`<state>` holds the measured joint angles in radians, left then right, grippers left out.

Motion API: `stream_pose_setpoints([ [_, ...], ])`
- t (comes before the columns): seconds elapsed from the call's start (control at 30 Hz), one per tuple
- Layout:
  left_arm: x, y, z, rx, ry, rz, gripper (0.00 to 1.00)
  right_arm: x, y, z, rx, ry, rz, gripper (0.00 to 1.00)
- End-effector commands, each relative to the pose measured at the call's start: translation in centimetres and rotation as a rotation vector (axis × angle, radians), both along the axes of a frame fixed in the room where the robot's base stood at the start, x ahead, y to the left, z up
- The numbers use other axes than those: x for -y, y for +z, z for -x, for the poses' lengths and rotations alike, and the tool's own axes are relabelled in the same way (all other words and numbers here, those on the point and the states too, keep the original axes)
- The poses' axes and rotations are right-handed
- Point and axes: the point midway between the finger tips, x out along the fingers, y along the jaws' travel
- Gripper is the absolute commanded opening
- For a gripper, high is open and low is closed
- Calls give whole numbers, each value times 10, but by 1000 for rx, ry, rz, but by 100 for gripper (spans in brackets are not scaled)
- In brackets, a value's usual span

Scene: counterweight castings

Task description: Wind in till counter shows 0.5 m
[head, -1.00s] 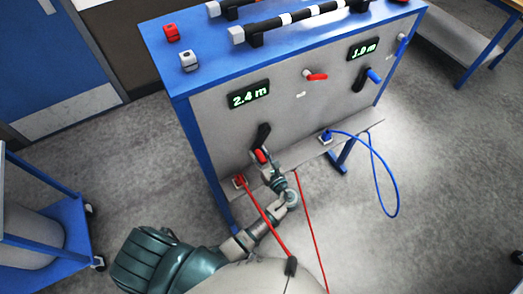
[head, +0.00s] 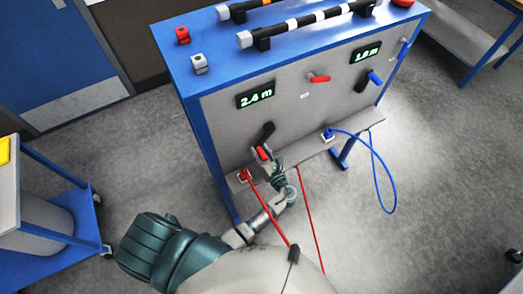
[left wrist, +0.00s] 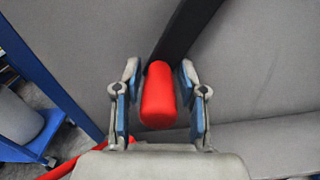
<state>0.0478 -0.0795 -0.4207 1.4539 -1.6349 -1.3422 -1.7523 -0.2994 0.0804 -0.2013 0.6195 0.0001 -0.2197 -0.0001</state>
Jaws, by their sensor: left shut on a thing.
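A blue-framed bench with a grey front panel (head: 330,110) stands before me. Its left counter (head: 255,95) reads 2.4 m and its right counter (head: 367,55) reads 1.8 m. Below the left counter is a black crank arm (head: 267,132) with a red handle (head: 264,153). My left gripper (head: 264,157) is at this handle. In the left wrist view my left gripper (left wrist: 160,98) is shut on the red handle (left wrist: 158,95), with one finger on each side. A red line (head: 268,208) runs down from a red fitting near the crank. My right gripper is not in view.
A second crank with a blue handle (head: 375,78) and a red lever (head: 319,78) are on the panel. A blue cable (head: 377,170) loops off the right side. A blue cart (head: 75,225) stands at the left.

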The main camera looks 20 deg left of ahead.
Motion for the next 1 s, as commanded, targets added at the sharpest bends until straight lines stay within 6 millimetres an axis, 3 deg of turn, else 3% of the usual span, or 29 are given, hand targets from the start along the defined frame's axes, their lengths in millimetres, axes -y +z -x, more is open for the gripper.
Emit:
stream_pose_setpoints([
  [0.03, -3, 9, -3, 23, 6, -5, 0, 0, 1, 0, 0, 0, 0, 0],
  [0.2, -3, 9, -3, 22, 5, -6, 0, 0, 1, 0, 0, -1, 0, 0],
  [0.23, -3, 9, -3, 22, 5, -6, 46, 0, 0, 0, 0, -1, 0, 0],
  [0.27, -3, 9, -3, 22, 5, -5, 53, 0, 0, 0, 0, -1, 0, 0],
  [0.67, 8, 3, 2, 7, 0, -5, 54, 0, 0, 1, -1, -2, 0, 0],
  [1.0, 63, 2, 46, 8, 0, -3, 54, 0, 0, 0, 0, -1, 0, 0],
])
